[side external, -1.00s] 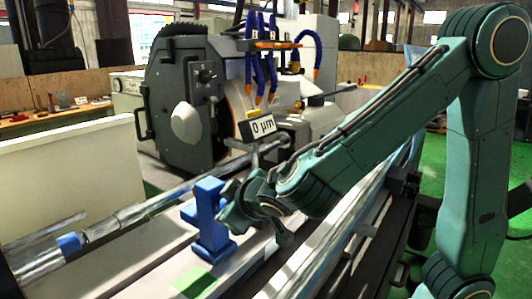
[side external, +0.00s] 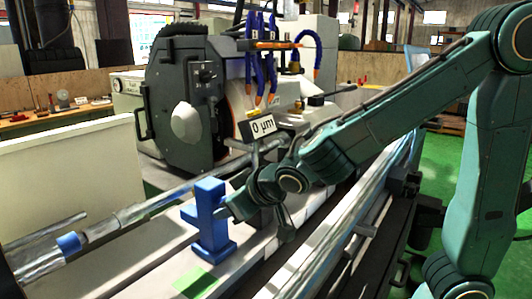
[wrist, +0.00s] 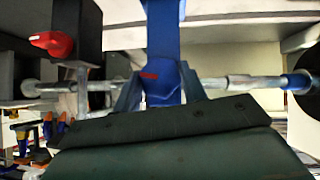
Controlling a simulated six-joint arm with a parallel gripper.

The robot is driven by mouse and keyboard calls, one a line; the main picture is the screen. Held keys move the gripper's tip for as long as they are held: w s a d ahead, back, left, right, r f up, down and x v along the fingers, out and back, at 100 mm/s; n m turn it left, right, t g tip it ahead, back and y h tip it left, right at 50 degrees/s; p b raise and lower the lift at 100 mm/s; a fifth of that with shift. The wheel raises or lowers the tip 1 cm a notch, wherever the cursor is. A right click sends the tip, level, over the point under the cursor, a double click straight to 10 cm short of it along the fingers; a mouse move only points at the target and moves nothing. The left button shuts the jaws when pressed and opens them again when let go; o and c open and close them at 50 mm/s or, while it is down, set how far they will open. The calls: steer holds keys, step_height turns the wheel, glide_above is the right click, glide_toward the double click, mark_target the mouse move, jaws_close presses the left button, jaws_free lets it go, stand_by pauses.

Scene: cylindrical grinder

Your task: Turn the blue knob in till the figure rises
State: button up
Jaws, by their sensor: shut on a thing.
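The blue stand (side external: 209,222) is upright on the machine table in the side view. My gripper (side external: 228,206) reaches its right side from the right, and hides the knob there. In the wrist view, the blue knob (wrist: 162,88), with a small red mark, sits between the two fingers of my gripper (wrist: 161,90), which is shut on it. The display (side external: 262,128) behind the stand reads "0 µm".
A long metal workpiece (side external: 140,212) with a blue band runs behind the stand. The dark grinding wheel housing (side external: 178,95) and blue coolant hoses (side external: 272,75) stand behind. A green patch (side external: 197,281) lies in front of the stand. A red knob (wrist: 52,43) shows upper left in the wrist view.

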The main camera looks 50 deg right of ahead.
steer(key=o, duration=0.8)
steer(key=shift+s, duration=0.1)
steer(key=v, duration=0.6)
steer(key=shift+s+r, duration=0.25)
steer(key=shift+r, duration=0.1)
steer(key=s+d+g, duration=0.2)
steer(key=s+d, duration=0.2)
steer(key=s, duration=0.4)
steer(key=s+d+g+y, duration=0.1)
steer(key=s+d+g, duration=0.1)
steer(key=s+d, duration=0.3)
steer(key=s, duration=0.4)
steer(key=shift+f+m+g, duration=0.3)
steer(key=shift+f+m, duration=0.1)
